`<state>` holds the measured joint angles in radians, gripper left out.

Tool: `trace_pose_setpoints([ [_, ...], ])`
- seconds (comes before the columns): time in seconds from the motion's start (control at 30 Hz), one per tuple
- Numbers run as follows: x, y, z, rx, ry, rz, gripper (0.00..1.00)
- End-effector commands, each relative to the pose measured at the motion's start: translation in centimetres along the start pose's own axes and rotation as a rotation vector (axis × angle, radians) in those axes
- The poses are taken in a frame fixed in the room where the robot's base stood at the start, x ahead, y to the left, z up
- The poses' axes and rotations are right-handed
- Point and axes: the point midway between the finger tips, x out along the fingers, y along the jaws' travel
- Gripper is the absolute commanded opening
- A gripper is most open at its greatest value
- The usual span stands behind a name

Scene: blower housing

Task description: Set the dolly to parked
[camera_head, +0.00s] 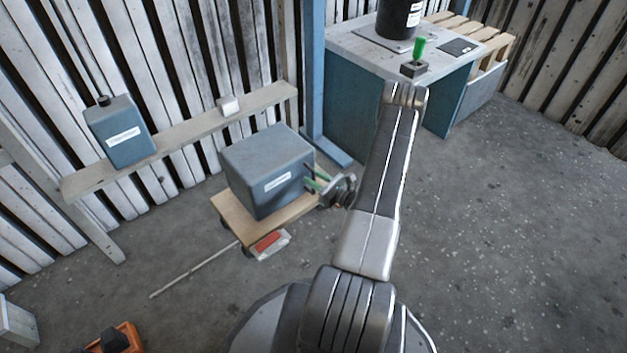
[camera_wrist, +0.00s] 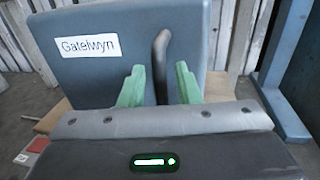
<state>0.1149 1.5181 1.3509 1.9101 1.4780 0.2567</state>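The dolly (camera_head: 231,216) is a low wooden platform on the floor, left of centre in the head view. A blue-grey box (camera_head: 265,170) labelled "Gatelwyn" sits on it and fills much of the wrist view (camera_wrist: 110,65). A red pedal-like part in a pale frame (camera_head: 268,243) is at the dolly's near edge; part of it shows at the wrist view's lower left (camera_wrist: 38,146). My gripper (camera_head: 317,181) is at the box's right side, its green fingers apart. In the wrist view, a dark curved handle (camera_wrist: 161,55) appears between the fingers (camera_wrist: 160,88); contact cannot be told.
A thin pale rod (camera_head: 195,269) lies on the floor by the dolly. A plank shelf (camera_head: 185,135) with a blue-grey canister (camera_head: 121,132) runs along the wall. A blue post and a workbench (camera_head: 350,110) stand behind. Floor at right is clear.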

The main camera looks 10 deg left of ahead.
Motion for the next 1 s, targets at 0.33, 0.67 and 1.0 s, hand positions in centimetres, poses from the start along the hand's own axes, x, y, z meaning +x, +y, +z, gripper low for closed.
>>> trace_pose_setpoints([
  [0.33, 0.8, 0.0, 0.0, 0.000, 0.000, -0.001, 0.30],
  [0.67, 0.8, 0.0, 0.0, 0.000, 0.000, 0.000, 0.00],
  [1.0, 1.2, 2.1, 0.0, 0.004, 0.001, 0.006, 0.00],
])
